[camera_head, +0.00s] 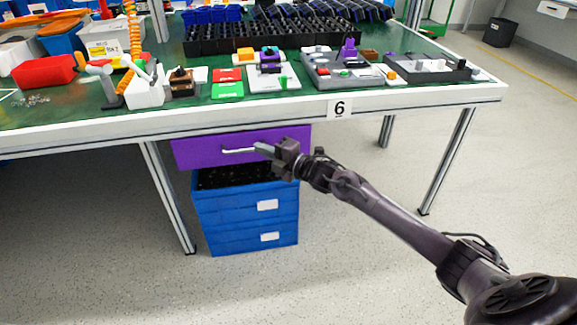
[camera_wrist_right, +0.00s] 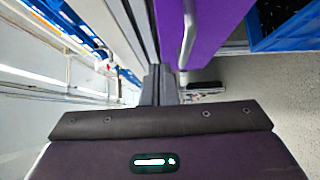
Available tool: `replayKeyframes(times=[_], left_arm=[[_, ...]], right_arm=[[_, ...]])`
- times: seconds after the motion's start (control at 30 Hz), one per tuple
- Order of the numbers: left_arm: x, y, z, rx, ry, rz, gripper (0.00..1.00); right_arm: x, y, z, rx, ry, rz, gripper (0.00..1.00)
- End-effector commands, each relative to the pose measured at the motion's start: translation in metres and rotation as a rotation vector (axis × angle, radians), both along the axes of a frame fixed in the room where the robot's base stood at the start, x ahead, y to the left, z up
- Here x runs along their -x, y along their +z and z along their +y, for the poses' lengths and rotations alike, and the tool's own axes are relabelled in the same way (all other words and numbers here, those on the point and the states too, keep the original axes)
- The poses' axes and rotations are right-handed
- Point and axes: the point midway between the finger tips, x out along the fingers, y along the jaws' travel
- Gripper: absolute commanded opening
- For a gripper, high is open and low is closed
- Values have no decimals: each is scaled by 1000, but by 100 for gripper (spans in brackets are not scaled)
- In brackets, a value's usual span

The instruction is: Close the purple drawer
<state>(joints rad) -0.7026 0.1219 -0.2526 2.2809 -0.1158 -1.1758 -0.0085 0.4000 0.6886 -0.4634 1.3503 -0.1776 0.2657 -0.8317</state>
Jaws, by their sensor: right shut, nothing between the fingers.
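My left gripper is in neither view.
The table (camera_head: 420,98) carries switch panels, bins and tools. Metal table legs (camera_head: 168,195) stand left and right. The floor in front is clear.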

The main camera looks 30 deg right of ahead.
Motion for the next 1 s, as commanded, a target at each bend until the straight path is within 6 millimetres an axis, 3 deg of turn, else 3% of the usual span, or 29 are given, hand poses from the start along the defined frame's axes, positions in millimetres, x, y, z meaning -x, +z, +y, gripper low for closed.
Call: replayKeyframes(times=[0.4, 0.73, 0.87, 1.0], left_arm=[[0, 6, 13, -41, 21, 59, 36], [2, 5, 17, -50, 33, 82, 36], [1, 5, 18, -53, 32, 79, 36], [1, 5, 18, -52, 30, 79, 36]], right_arm=[[60, -3, -32, 2, 2, 7, 0], [73, -2, -39, 0, 3, 4, 0], [78, -15, -29, -33, -11, 50, 0], [104, -63, 11, -170, -96, 261, 0]])
